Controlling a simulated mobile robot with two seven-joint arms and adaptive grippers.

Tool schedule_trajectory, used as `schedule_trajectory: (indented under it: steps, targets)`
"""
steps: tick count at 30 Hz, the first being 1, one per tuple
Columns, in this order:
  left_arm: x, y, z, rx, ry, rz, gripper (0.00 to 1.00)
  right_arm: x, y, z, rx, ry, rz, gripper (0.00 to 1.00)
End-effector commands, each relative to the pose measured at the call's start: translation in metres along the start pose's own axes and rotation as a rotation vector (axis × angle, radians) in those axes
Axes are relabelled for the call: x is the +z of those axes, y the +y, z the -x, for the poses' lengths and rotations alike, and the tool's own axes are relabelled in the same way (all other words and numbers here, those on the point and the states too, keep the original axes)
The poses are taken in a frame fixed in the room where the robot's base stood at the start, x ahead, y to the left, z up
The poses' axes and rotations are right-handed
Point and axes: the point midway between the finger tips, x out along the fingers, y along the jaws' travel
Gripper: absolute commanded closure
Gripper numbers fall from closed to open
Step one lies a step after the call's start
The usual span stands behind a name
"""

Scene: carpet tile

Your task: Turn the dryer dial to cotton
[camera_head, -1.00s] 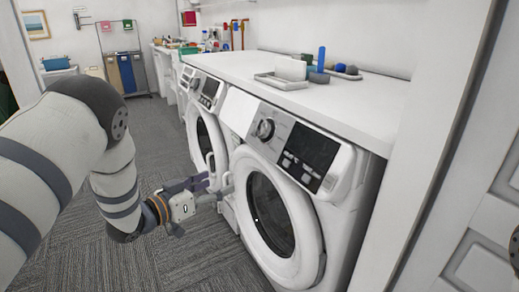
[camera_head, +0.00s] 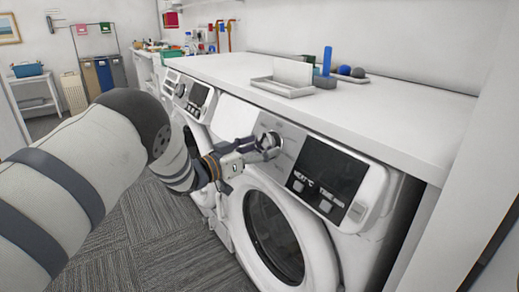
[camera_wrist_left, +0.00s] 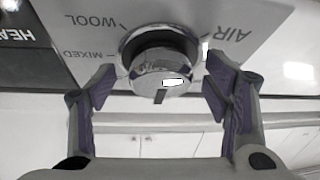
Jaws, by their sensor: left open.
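The dryer (camera_head: 355,215) is the nearer white front-loader, with a dark panel (camera_head: 325,180) marked for heat and time. Its round silver dial (camera_head: 270,141) is at the left of that panel. In the left wrist view the dial (camera_wrist_left: 161,62) shows close up, with a dark mark on its lower edge. Printed labels around it include WOOL, MIXED and AIR; I see no cotton label. My left gripper (camera_head: 262,150) is open at the dial, with one finger on either side of it in the wrist view (camera_wrist_left: 160,88). Contact is not clear. My right gripper is not in view.
A second front-loader (camera_head: 190,105) stands to the left. The white countertop (camera_head: 350,110) overhangs above the dial and holds a tray (camera_head: 283,89) and small bottles. The round dryer door (camera_head: 275,235) is below. A white wall or frame closes the right side.

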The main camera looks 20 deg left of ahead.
Motion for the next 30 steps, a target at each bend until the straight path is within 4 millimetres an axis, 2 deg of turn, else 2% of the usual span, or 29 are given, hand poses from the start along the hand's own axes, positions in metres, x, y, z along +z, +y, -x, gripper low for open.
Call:
schedule_trajectory:
  steps: [1,6,7,17,30]
  targets:
    - [0.0,0.0,0.0,0.0,0.0,0.0,0.34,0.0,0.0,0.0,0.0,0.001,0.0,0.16]
    - [0.0,0.0,0.0,0.0,0.0,0.0,0.73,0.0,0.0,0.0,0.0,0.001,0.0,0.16]
    - [0.0,0.0,0.0,0.0,0.0,0.0,0.77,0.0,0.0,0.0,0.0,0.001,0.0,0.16]
    - [0.002,-0.001,0.0,0.021,0.001,-0.036,0.77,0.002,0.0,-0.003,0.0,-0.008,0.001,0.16]
    - [0.005,-0.006,0.0,0.17,0.014,-0.323,0.77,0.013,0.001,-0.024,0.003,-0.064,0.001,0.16]
